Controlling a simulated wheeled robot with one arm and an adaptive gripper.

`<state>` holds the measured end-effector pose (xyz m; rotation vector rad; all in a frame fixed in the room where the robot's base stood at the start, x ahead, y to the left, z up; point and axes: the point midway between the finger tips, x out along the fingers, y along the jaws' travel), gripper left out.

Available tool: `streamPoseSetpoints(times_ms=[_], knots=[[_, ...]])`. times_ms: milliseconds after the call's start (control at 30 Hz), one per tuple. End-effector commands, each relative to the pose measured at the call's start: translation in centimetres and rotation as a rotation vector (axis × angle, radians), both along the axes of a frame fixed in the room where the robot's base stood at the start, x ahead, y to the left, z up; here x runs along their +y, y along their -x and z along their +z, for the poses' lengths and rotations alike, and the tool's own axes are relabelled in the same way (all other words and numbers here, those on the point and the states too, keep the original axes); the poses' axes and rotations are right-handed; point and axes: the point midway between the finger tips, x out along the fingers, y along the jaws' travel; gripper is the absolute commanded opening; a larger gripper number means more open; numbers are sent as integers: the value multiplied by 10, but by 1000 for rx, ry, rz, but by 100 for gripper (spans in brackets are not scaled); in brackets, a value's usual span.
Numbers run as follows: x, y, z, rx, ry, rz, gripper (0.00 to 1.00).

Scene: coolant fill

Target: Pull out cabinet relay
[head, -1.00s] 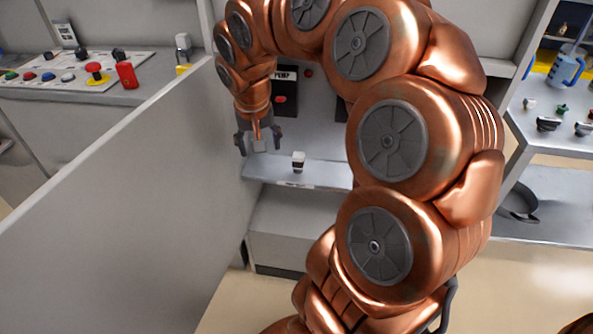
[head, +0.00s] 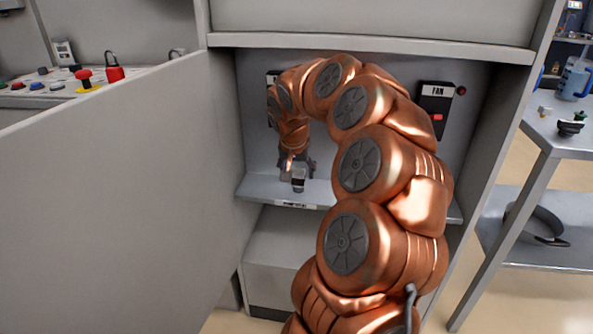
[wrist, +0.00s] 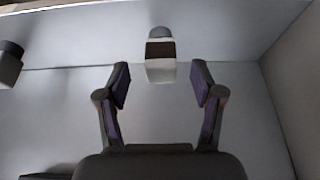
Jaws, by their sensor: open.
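The relay (head: 298,184) is a small light block with a dark band, standing on the shelf inside the open cabinet. It also shows in the wrist view (wrist: 160,52), centred just beyond my fingertips. My gripper (head: 296,170) is inside the cabinet, just behind and above the relay in the head view. In the wrist view my gripper (wrist: 161,70) is open, with one finger on each side of the line to the relay. Nothing is between the fingers.
The cabinet shelf (head: 262,190) has a label on its front edge. A FAN switch box (head: 435,105) is on the back wall, right of my arm. The open cabinet door (head: 120,200) stands at left. A side table (head: 570,140) with small parts is at right.

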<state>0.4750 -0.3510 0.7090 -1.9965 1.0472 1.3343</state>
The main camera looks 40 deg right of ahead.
Motion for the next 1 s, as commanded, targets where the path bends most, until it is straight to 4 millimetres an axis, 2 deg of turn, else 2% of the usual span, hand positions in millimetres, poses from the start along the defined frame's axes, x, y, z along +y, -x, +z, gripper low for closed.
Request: streamPoseSetpoints(times_ms=[33,200,400,800,1000], knots=[[-2,-1,-9,2,-1,1,67],[-9,-7,-31,0,-1,1,67],[-15,-11,-49,1,-1,1,67],[-18,-13,-53,1,0,2,67],[-18,-13,-53,0,0,2,47]])
